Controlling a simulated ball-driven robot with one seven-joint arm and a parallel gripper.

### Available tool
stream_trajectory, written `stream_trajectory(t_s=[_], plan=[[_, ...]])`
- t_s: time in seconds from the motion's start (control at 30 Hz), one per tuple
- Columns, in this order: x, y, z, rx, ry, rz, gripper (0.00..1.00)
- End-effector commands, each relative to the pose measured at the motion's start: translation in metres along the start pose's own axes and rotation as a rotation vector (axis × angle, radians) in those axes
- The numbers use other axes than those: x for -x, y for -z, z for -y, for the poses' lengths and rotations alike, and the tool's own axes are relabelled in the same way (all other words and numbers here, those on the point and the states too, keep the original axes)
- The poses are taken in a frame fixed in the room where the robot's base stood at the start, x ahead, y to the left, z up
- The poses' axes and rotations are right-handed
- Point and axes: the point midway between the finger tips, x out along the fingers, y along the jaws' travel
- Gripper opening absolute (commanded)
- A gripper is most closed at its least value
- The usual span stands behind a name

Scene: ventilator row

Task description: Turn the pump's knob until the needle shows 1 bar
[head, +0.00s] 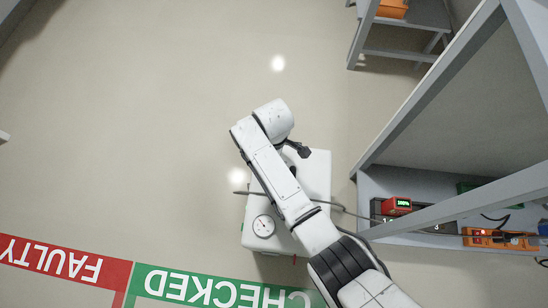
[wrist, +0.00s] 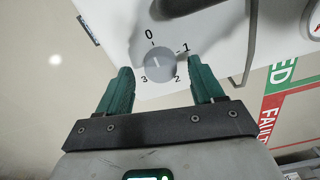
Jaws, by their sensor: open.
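The white pump (head: 318,172) stands on the floor, partly covered by my arm in the head view; its white housing also shows in the wrist view (wrist: 112,22). Its round gauge (head: 264,225) faces up; the needle is too small to read. The grey round knob (wrist: 160,66) has marks 0, 1, 2 and 3 around it. Its pale pointer line appears to face near 0. My gripper (wrist: 162,73) is open, its green fingers on either side of the knob with a gap on each side. In the head view the knob is hidden.
A grey shelf (head: 420,206) at the right holds a red device (head: 397,205) and an orange device (head: 495,238). A green CHECKED strip (head: 205,288) and a red FAULTY strip (head: 60,262) mark the floor. A dark hose or handle crosses the pump. Floor at left is clear.

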Motion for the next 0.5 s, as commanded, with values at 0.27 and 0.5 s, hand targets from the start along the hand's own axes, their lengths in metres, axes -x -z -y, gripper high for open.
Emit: stream_trajectory(t_s=[0.27,0.5], plan=[[-0.0136,0.0,0.0,0.0,0.0,-0.001,0.67],[-0.0132,-0.0001,0.0,-0.001,0.0,-0.001,0.63]])
